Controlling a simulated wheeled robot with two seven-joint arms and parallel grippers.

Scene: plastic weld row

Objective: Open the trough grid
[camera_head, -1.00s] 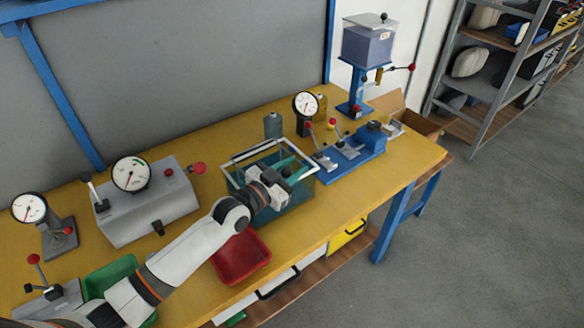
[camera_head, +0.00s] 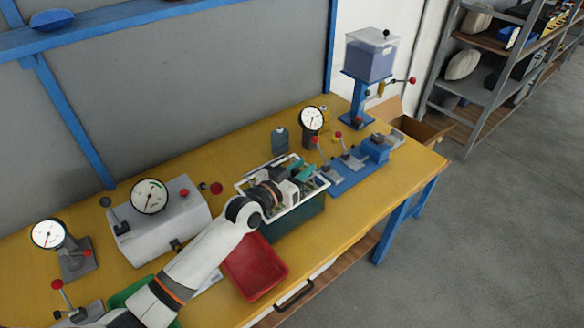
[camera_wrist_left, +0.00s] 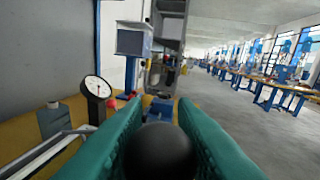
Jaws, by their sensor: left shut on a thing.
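The trough (camera_head: 300,219) is a dark green box on the yellow bench, right of centre in the head view. A pale rectangular frame, apparently the trough grid (camera_head: 264,168), lies around its top. My left gripper (camera_head: 304,173) is over the trough, with its teal fingers toward the trough's right end. In the left wrist view its teal fingers are shut on a round black knob (camera_wrist_left: 160,150). My arm hides much of the trough's top, and the knob's joint to the grid is hidden.
A red tray (camera_head: 255,267) sits in front of the trough. A blue clamp fixture (camera_head: 350,176) stands close on the right. A dial gauge (camera_head: 311,121) and a dark bottle (camera_head: 280,140) stand behind. A grey gauge box (camera_head: 165,222) is to the left.

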